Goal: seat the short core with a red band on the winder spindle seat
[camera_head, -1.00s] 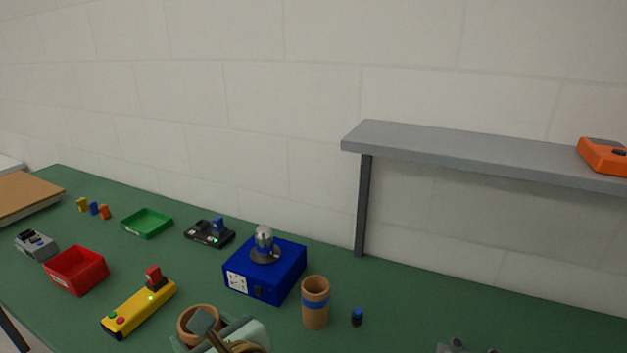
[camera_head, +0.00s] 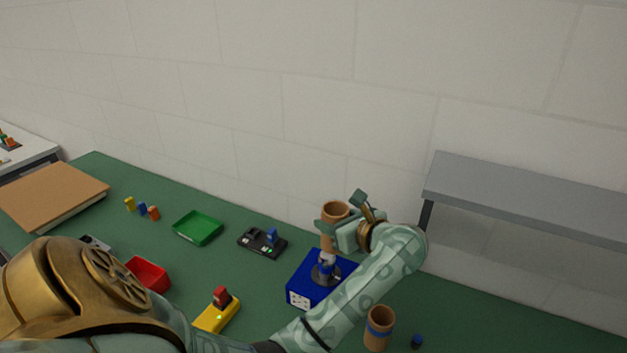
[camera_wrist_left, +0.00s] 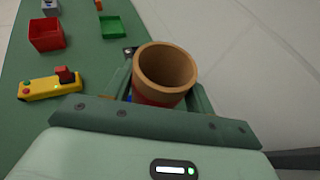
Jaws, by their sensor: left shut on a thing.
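The short tan core (camera_head: 334,211) is in my left gripper (camera_head: 340,230), above the winder spindle seat (camera_head: 326,272) on the blue box (camera_head: 302,284). The core looks upright, with its open top facing up. The spindle's metal tip shows just under the core's lower end, and I cannot tell whether it enters the bore. In the left wrist view the core (camera_wrist_left: 165,70) sits between the jaws, with a red band (camera_wrist_left: 150,98) low on its side. The jaws are shut on it. My right gripper is not in view.
A taller core with a blue band (camera_head: 379,328) stands right of the box, beside a small dark blue piece (camera_head: 417,342). A black device (camera_head: 262,243), green tray (camera_head: 198,228), red bin (camera_head: 150,274) and yellow control box (camera_head: 216,316) lie left. A grey shelf (camera_head: 520,192) is at right.

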